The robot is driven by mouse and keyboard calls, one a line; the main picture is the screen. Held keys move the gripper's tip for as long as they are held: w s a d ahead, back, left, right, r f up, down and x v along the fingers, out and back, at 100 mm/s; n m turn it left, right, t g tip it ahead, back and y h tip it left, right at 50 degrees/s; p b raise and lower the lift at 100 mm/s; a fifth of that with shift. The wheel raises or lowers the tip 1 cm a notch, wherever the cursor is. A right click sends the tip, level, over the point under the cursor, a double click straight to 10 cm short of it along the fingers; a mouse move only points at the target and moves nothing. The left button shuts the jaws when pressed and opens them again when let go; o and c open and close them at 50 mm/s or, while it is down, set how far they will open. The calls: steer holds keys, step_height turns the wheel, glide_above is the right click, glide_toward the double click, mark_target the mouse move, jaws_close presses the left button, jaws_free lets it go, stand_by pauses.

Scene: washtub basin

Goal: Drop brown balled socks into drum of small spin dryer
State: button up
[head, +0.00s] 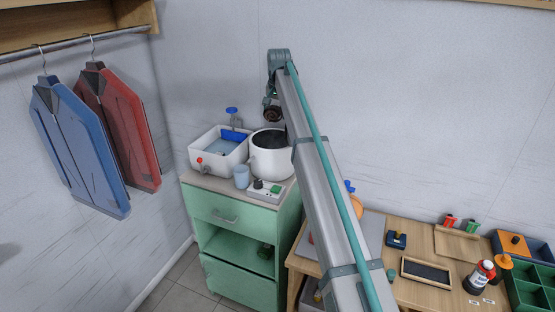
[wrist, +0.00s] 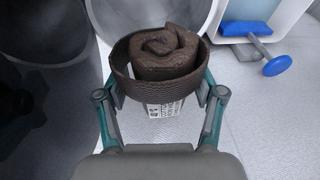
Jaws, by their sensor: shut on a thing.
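The brown balled socks (wrist: 165,58) are held between the two fingers of my gripper (wrist: 160,95), as the wrist view shows. In the head view the brown socks (head: 272,114) hang at the end of my arm, partly hidden by my gripper (head: 272,98). They are above the back part of the small spin dryer (head: 272,163), a white round tub with a dark open drum (head: 268,140). In the wrist view a pale round rim shows behind the socks. I cannot tell whether the socks are exactly over the opening.
A white basin (head: 206,156) with water and a blue-handled tap (head: 232,112) stands left of the dryer. My arm crosses the right side. A wooden workbench (head: 385,285) with several items lies to the right.

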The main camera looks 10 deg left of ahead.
mark_target(276, 104)
steer(key=shift+d+f+b, duration=0.1)
steer(key=shift+f+b, duration=1)
steer(key=shift+f, duration=1.7)
steer(key=o, duration=1.2)
steer(key=shift+r, duration=0.15)
step_height(276, 104, up, 10)
steer(key=shift+f, duration=0.1)
